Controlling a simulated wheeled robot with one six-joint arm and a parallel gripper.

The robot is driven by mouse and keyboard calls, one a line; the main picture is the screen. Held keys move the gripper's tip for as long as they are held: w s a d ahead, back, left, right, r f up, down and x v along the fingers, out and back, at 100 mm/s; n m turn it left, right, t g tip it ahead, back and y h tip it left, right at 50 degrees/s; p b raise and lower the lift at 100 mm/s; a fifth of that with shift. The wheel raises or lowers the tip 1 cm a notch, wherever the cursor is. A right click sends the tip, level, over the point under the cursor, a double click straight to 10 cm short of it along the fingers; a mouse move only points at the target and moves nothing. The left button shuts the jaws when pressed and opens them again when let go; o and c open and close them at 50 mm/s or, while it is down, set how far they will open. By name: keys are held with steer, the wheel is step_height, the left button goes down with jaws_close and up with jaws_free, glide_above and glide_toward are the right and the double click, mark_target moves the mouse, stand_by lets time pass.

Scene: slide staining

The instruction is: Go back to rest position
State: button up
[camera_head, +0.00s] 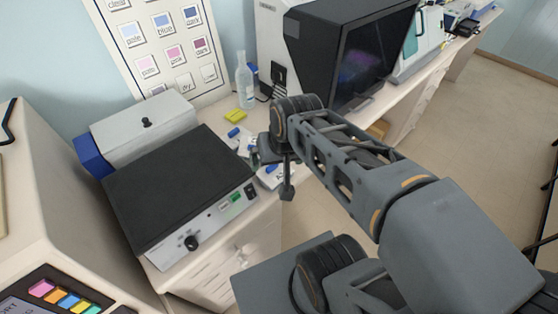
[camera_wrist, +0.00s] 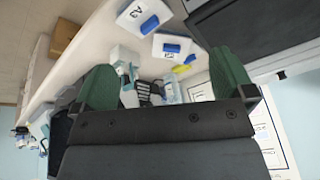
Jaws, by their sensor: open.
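My gripper (camera_wrist: 165,76) shows in the wrist view with its two green fingers spread wide apart and nothing held between them. In the head view my gripper (camera_head: 266,152) is partly hidden by my own wrist links, at the right end of the bench section with the hotplate. My arm reaches across the picture from the lower right. Beyond the fingers, the wrist view shows a white card marked A3 (camera_wrist: 133,17) with a blue piece on it, and a second white card (camera_wrist: 178,57) with another blue piece.
A black-topped hotplate (camera_head: 180,185) stands left of my gripper, with a grey lidded box (camera_head: 143,127) behind it. A clear bottle (camera_head: 244,82) and a yellow piece (camera_head: 235,116) stand behind my gripper. A large dark-screened machine (camera_head: 350,50) is at the back. Floor is open at right.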

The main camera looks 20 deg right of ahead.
steer(key=shift+s+n+t+h, duration=0.3)
steer(key=shift+s+n, duration=0.35)
steer(key=shift+n, duration=0.35)
stand_by(0.8)
